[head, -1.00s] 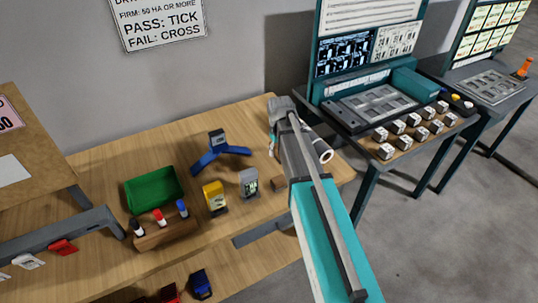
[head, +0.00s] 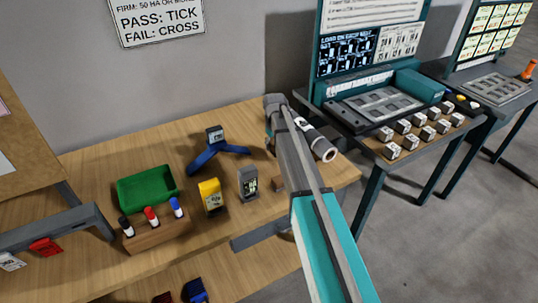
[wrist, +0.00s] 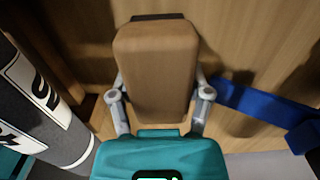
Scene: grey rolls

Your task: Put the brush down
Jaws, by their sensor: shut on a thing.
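The brush (wrist: 155,58) fills the upper middle of the wrist view. It shows a smooth brown wooden back and a dark strip along its far edge. My gripper (wrist: 160,98) is shut on it, one grey finger on each side. Wooden surface lies beyond it; I cannot tell whether the brush touches that surface. In the head view my arm hides the gripper. A small brown piece (head: 277,184) shows beside my forearm there; I cannot tell whether it is the brush.
A dark roll with a white label (wrist: 45,90) lies close on the left; a blue stand (wrist: 255,103) is on the right. On the bench are a green tray (head: 148,187), a marker rack (head: 155,236), a yellow device (head: 211,197) and a grey device (head: 247,184). Bare wood lies behind the stand.

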